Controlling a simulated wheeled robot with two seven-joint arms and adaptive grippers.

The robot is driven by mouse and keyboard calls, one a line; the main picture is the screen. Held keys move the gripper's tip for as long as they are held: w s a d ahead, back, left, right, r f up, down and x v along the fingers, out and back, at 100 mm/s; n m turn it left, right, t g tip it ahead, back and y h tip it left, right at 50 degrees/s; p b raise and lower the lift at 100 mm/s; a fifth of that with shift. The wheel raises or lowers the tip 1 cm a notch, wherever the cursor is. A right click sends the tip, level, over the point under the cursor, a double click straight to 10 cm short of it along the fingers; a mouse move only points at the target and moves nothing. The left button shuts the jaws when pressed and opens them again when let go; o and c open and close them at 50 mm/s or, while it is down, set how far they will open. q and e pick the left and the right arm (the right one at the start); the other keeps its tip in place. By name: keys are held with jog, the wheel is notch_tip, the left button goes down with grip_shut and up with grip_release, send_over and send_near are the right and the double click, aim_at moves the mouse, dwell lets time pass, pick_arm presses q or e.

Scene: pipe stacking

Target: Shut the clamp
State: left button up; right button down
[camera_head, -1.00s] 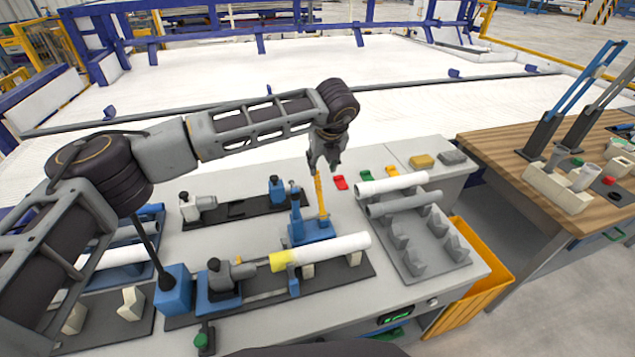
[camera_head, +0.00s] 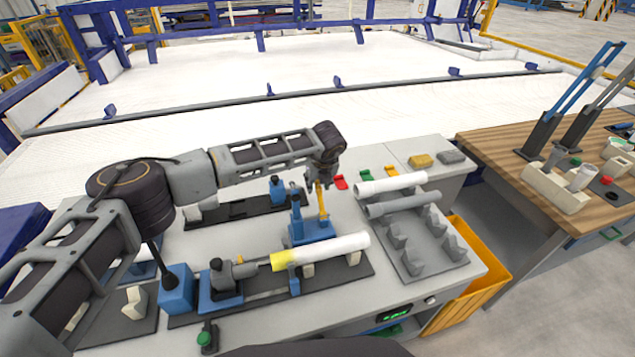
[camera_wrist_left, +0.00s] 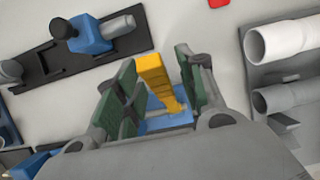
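The clamp (camera_head: 312,231) has a blue base and an upright yellow handle (camera_head: 321,203), behind the white pipe with a yellow end (camera_head: 335,246). In the left wrist view the yellow handle (camera_wrist_left: 156,78) stands between the green-padded fingers of my left gripper (camera_wrist_left: 153,66). The fingers are apart, with a visible gap on the handle's right side; contact on the left side is hard to judge. In the head view my left gripper (camera_head: 318,182) points down at the handle's top. My right gripper is not in view.
A grey rack (camera_head: 423,250) at the right holds a white pipe (camera_head: 392,184) and a grey pipe (camera_head: 404,203). A dark fixture rail (camera_head: 238,209) with blue and grey holders lies behind the clamp. Red, green and yellow blocks lie along the table's back.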

pick_arm(q)
jog(key=shift+f, duration=0.2)
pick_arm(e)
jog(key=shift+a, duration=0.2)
pick_arm(q)
jog(key=shift+w, duration=0.1)
jog(key=shift+c, duration=0.3)
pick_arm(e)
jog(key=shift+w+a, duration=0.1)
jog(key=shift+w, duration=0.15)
pick_arm(q)
grip_shut()
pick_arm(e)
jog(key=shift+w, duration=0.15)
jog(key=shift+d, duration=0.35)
